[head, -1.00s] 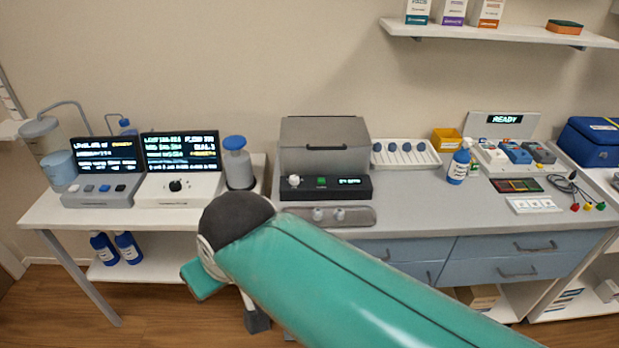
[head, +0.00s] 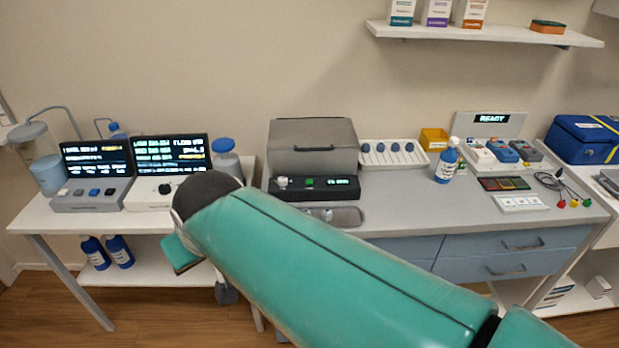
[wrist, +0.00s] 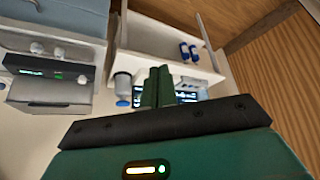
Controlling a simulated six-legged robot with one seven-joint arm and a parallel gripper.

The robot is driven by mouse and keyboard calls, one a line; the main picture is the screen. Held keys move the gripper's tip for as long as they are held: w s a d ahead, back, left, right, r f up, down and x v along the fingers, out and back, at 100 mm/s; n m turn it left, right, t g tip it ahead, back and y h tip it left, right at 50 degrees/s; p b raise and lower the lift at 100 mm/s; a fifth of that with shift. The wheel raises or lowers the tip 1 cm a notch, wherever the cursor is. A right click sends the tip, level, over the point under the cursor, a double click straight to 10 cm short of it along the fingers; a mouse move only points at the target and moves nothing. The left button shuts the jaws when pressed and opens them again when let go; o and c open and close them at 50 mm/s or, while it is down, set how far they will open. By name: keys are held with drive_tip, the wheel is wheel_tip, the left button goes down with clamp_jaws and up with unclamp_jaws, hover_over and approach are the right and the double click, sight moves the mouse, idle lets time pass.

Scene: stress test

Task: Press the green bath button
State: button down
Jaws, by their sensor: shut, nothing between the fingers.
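The green bath button (head: 309,182) is a small lit square on the black front panel (head: 340,188) of the grey lidded bath (head: 312,147), between a pale knob and a small display. In the wrist view, which is upside down, the green button (wrist: 58,76) shows at the left on the bath's panel. My gripper (wrist: 157,72) has its two dark green fingers together and empty. In that picture it is well to the right of the button and apart from it, with the left bench's screens behind the fingers.
A metal tray (head: 338,217) with small knobs lies in front of the bath. A blue-capped bottle (head: 226,160) and two lit consoles (head: 168,155) stand left. A rack of blue knobs (head: 393,153) is right of the bath. The right bench top (head: 420,208) has free room.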

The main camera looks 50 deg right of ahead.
drive_tip(key=w+d+f+m+h, duration=0.1)
drive_tip(key=w+d+m+h, duration=0.2)
drive_tip(key=d, duration=0.7)
drive_tip(key=w+d+f+m, duration=0.1)
drive_tip(key=w+d+m, duration=0.1)
drive_tip(key=w+d, duration=0.6)
drive_tip(key=s+d+f+m+h, duration=0.1)
drive_tip(key=d, duration=0.9)
drive_tip(key=s+d+f+m+h, duration=0.1)
drive_tip(key=s+d+f+m, duration=0.1)
drive_tip(key=d, duration=0.8)
drive_tip(key=shift+s+f+h, duration=0.15)
drive_tip(key=shift+f+h, duration=0.05)
drive_tip(key=shift+h, duration=0.2)
drive_tip(key=shift+f, duration=0.15)
